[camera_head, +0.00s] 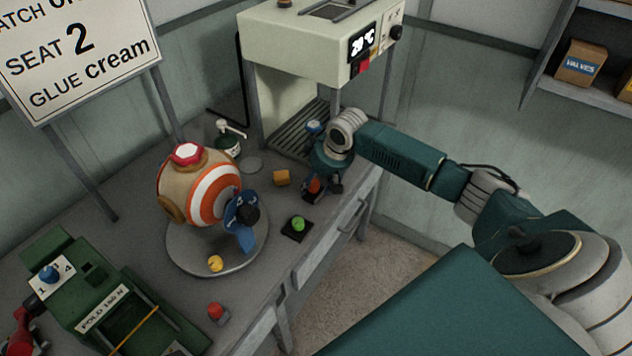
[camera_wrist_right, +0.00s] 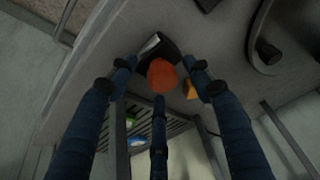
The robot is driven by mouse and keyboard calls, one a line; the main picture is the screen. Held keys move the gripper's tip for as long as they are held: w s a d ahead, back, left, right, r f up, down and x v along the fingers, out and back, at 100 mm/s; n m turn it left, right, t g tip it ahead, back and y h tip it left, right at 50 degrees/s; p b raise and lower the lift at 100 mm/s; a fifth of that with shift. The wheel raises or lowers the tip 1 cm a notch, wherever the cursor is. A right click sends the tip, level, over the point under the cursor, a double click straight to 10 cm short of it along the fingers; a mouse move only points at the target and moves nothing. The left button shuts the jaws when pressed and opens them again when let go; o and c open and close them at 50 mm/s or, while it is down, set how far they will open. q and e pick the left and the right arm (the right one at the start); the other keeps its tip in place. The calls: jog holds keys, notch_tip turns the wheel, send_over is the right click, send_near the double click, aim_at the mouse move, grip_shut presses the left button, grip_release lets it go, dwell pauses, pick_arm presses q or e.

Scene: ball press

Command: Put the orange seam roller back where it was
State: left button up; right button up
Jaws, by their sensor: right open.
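The orange seam roller (camera_head: 314,185) shows as an orange knob at the right end of the bench. In the right wrist view its rounded orange top (camera_wrist_right: 162,75) stands over a dark base with a pale edge. My right gripper (camera_head: 323,178) is above it, open, with its fingers spread around the orange top. I cannot tell whether any finger touches it. The gripper partly hides the roller and its base in the head view.
A green-knobbed piece (camera_head: 298,225) on a black base and an orange-yellow block (camera_head: 282,178) are close by. The press (camera_head: 310,45) stands behind. A striped ball (camera_head: 200,190) with a blue piece sits on a round plate (camera_head: 195,258). A red-knobbed piece (camera_head: 215,311) is near the front edge.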

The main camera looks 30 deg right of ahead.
jog(key=b+v, duration=0.1)
jog(key=v, duration=1.1)
jog(key=shift+w+r, duration=0.1)
